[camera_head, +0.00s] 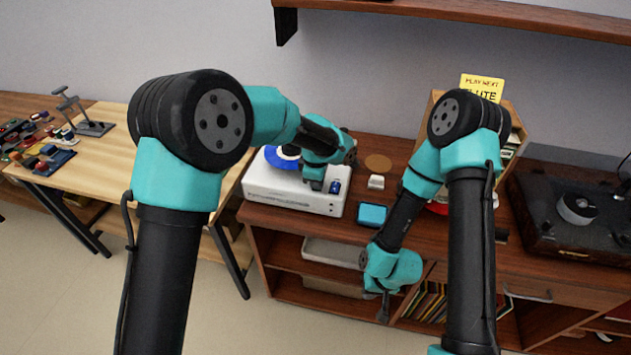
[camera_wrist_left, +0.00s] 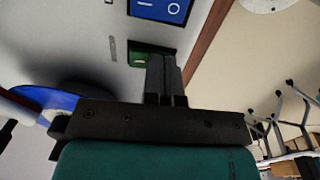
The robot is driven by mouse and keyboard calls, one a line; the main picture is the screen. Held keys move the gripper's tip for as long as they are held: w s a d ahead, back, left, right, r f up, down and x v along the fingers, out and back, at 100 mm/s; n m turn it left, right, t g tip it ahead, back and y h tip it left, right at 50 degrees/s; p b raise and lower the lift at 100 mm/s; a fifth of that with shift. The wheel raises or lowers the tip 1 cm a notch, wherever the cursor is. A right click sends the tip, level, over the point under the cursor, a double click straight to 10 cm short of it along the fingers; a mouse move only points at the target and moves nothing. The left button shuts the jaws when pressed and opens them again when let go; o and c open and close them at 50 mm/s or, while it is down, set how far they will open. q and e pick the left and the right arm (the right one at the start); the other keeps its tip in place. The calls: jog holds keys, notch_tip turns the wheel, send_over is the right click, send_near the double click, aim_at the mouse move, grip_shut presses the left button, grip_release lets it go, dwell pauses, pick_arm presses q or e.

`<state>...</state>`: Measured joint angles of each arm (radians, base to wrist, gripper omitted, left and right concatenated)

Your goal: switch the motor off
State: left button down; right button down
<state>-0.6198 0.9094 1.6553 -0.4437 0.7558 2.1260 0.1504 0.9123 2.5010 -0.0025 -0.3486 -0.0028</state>
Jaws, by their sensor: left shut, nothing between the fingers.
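A white record player (camera_head: 285,198) with a blue disc (camera_head: 281,157) stands on the wooden cabinet. A small blue panel (camera_head: 335,187) is at its right end. In the left wrist view, the white top carries a blue panel with a white ring (camera_wrist_left: 160,10) and a green switch (camera_wrist_left: 150,54). My left gripper (camera_head: 314,184) is over the right part of the player. Its fingers are shut and empty (camera_wrist_left: 166,78), overlapping the green switch; contact cannot be told. My right gripper (camera_head: 384,308) hangs in front of the cabinet, too small to read.
A blue square item (camera_head: 372,214) and a small white item (camera_head: 376,182) lie right of the player. A dark turntable (camera_head: 575,215) stands at the far right. A yellow sign (camera_head: 482,87) stands at the back. A light wooden table (camera_head: 110,150) is at left.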

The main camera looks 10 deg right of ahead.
pick_arm(q)
jog(key=shift+s+a+f, duration=0.15)
jog(key=shift+a+f, duration=0.05)
jog(key=shift+f, duration=0.45)
jog(key=shift+w+d+r, duration=0.15)
jog(key=shift+w, duration=0.25)
jog(key=shift+w+d+r, duration=0.1)
jog(key=shift+w+d, duration=0.05)
jog(key=shift+w, duration=0.2)
jog(key=shift+r, duration=0.15)
jog(key=shift+r, duration=0.3)
notch_tip(320, 180, up, 14)
jog(key=shift+s, duration=0.45)
jog(key=shift+a, duration=0.15)
